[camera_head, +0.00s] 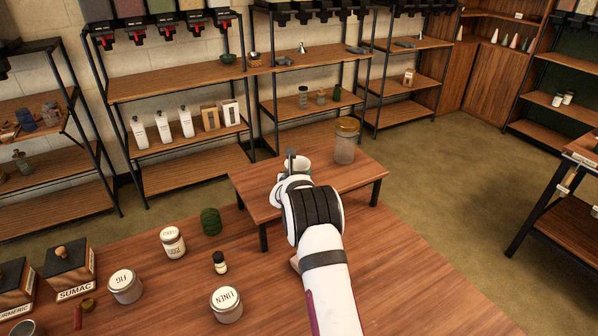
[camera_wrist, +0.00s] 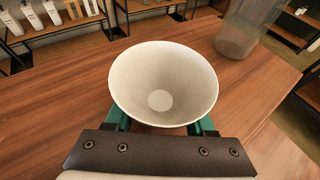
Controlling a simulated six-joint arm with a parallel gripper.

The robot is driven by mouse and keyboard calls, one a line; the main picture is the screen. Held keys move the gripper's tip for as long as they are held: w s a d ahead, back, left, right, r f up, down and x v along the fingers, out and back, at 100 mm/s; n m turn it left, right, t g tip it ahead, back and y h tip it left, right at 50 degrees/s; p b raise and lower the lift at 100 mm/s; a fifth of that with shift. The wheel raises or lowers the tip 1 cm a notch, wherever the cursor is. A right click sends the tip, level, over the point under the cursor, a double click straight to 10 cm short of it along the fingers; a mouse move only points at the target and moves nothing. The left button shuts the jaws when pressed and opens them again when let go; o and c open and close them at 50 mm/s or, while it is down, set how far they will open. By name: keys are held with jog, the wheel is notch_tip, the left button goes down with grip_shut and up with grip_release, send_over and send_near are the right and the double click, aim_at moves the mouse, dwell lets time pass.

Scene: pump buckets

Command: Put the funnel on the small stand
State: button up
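A white, wide-mouthed conical vessel, which I take as the funnel (camera_wrist: 163,82), fills the middle of the wrist view, mouth up. In the head view its white rim (camera_head: 298,165) shows just past my wrist, above the low wooden table. My gripper (camera_wrist: 160,124) has its two teal fingers apart, one on each side of the funnel, running under its rim. The rim hides the fingertips, so I cannot tell whether they press on it. Whether the funnel touches the table is also hidden. The low table (camera_head: 350,180) is the only small stand-like thing I make out.
A glass jar with a tan lid (camera_head: 346,140) stands on the low table, right of the funnel. The nearer large table (camera_head: 170,318) holds labelled jars and a green object (camera_head: 211,221). Shelves (camera_head: 180,85) line the back wall. The low table's right front is clear.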

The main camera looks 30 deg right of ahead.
jog(key=shift+o, duration=1.4)
jog(key=shift+r, duration=0.15)
jog(key=v, duration=1.2)
jog(key=s+d+r+m+g+h, duration=0.1)
jog(key=s+r+m+g+h, duration=0.2)
jog(key=s+m, duration=0.5)
jog(key=s+d+r+m+g, duration=0.1)
jog(key=s+r+m+g, duration=0.1)
jog(key=s+r+m, duration=0.4)
jog(key=s+a+f+m+g+y, duration=0.2)
jog(key=s+a+m+g, duration=0.1)
jog(key=s+m, duration=0.65)
jog(key=s+a+f+m+g+y, duration=0.1)
jog(key=s+a+f+m+y, duration=0.1)
jog(key=s+a+m+y, duration=0.3)
jog(key=s+a+f+m+g+y, duration=0.2)
jog(key=s+a+m+y, duration=0.3)
jog(key=s+a, duration=0.9)
jog(key=a+m, duration=0.1)
jog(key=a, duration=0.2)
jog(key=shift+a+f+y, duration=0.3)
jog(key=shift+a, duration=0.1)
